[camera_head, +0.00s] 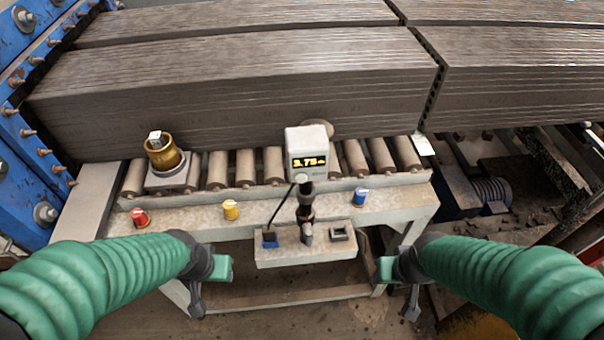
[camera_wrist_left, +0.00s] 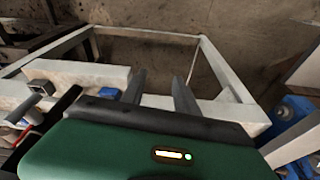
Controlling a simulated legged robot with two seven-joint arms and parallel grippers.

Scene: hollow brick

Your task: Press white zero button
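A grey display box (camera_head: 307,155) with yellow digits, seemingly 3.75, stands on a dark post above the bench. Below it, a small pale shelf (camera_head: 305,252) carries a blue block (camera_head: 270,239) and a grey square-framed piece (camera_head: 342,233). I cannot make out which part is the white zero button. My left gripper (camera_head: 197,300) hangs left of the shelf, apart from it. In the left wrist view, its two fingers (camera_wrist_left: 160,84) are spread with nothing between them. My right gripper (camera_head: 412,302) hangs right of the shelf, touching nothing visible; its finger gap is unclear.
Red (camera_head: 140,218), yellow (camera_head: 231,210) and blue (camera_head: 360,197) knobs sit along the bench front. A brass cylinder (camera_head: 163,157) stands at the roller conveyor's left. Long grey bricks (camera_head: 240,85) lie behind the rollers. A blue machine frame (camera_head: 35,150) is at far left.

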